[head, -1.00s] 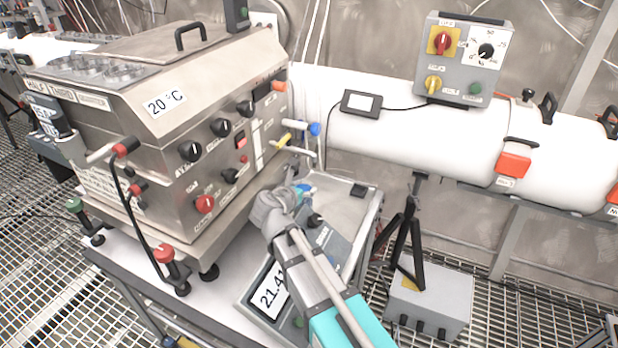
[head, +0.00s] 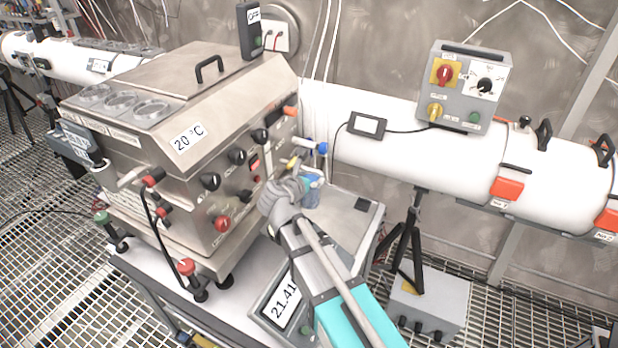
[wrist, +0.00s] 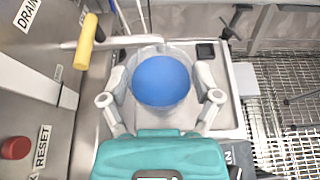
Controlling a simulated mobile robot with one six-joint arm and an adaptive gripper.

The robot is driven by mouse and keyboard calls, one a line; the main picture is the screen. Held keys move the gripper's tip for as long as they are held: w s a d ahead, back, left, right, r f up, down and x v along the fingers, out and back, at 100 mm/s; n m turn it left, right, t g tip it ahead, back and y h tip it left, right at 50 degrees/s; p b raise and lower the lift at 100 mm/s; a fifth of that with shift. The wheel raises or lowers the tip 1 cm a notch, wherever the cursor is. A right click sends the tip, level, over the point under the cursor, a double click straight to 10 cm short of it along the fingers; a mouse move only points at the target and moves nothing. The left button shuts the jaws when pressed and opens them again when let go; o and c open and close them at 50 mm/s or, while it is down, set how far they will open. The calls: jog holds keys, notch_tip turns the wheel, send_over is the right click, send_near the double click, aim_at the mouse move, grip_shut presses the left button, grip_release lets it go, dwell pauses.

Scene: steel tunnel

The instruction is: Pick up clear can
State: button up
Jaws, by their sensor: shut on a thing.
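The clear can (wrist: 162,78) is a see-through round vessel with blue inside it, seen from above in the wrist view. My gripper (wrist: 163,88) is shut around its sides, one finger on the left and one on the right. In the head view my gripper (head: 298,190) is beside the front of the steel machine, above the bench top. The can (head: 312,197) shows there only as a small bluish patch, mostly hidden behind the gripper.
The steel machine (head: 190,150) with knobs stands at the left. A yellow-handled valve (wrist: 88,40) and pipe are close to the can's upper left. A scale with a 21.41 display (head: 285,300) lies below my arm. A white tube (head: 400,145) runs behind.

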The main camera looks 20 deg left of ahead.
jog(key=shift+r+p, duration=1.05)
jog(key=shift+r, duration=0.35)
